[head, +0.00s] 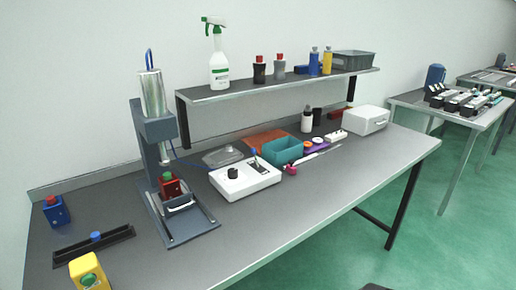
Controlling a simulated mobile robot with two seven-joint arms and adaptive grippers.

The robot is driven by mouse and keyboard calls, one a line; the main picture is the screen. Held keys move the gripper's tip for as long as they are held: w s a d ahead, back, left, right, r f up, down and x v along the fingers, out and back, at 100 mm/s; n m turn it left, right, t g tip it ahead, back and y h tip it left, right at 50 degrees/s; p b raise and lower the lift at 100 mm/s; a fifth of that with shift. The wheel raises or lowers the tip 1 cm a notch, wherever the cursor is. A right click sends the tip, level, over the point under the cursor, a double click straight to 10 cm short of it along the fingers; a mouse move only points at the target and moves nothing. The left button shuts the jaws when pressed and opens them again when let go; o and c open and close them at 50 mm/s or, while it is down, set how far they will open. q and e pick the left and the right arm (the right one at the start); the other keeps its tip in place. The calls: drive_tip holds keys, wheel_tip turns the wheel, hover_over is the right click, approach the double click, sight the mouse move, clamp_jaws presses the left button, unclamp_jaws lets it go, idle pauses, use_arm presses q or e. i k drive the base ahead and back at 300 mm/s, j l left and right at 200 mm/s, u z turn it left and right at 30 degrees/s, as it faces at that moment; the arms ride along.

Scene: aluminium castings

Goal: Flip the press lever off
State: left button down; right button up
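The press (154,125) stands at the left of the bench, with a silver cylinder on top and a blue hose. A red block with a green top (169,184) is under its ram. To its right is a white control box (258,184) with a black knob (232,173). A small lever with a blue tip (254,152) stands up from a dark plate at the box's back right. I take it for the press lever; its on or off position cannot be told. Neither of my grippers is in view.
A teal bin (282,151) stands close behind the control box's right side. A shelf (280,84) with bottles runs above the bench's back. The bench's front right (330,190) is clear.

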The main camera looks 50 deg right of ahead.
sight(253, 150)
drive_tip(key=k+l+z, duration=0.1)
drive_tip(key=z, duration=1.35)
drive_tip(key=i+l+u, duration=0.3)
drive_tip(key=l, duration=0.35)
drive_tip(key=i+l+u, duration=0.15)
drive_tip(key=l, duration=0.25)
drive_tip(key=i+l+u, duration=0.35)
drive_tip(key=l, duration=0.45)
drive_tip(key=i+l+u, duration=0.15)
drive_tip(key=l, duration=0.3)
